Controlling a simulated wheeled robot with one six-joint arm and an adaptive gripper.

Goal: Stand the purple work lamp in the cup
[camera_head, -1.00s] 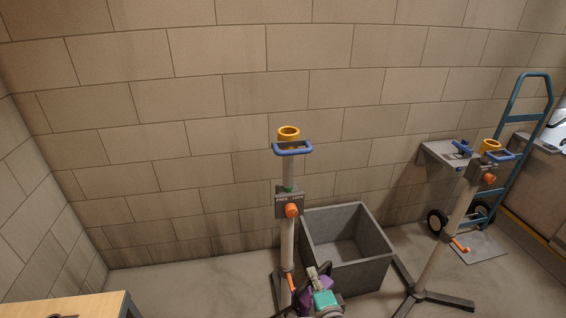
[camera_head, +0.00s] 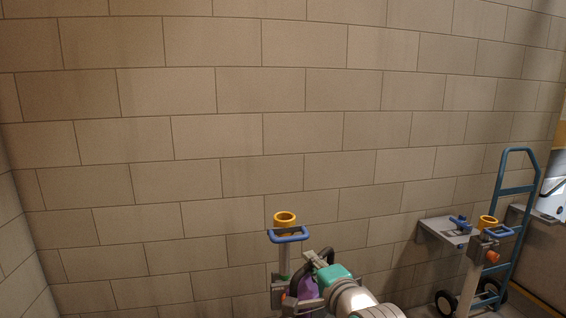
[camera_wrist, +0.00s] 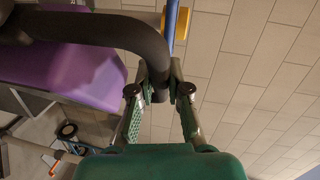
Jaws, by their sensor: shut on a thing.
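The purple work lamp (camera_head: 306,288) has a dark curved handle (camera_wrist: 110,32), and its purple body also shows in the wrist view (camera_wrist: 75,58). My gripper (camera_head: 317,258) is shut on this handle, seen between the fingers in the wrist view (camera_wrist: 162,82). The lamp hangs in front of the near stand's post, partly hidden by my arm.
A grey wall shelf (camera_head: 443,231) with a blue clamp-like item is at the right. A blue hand truck (camera_head: 513,200) stands beyond the right stand. The block wall (camera_head: 220,130) is behind. The space above the near cup is clear.

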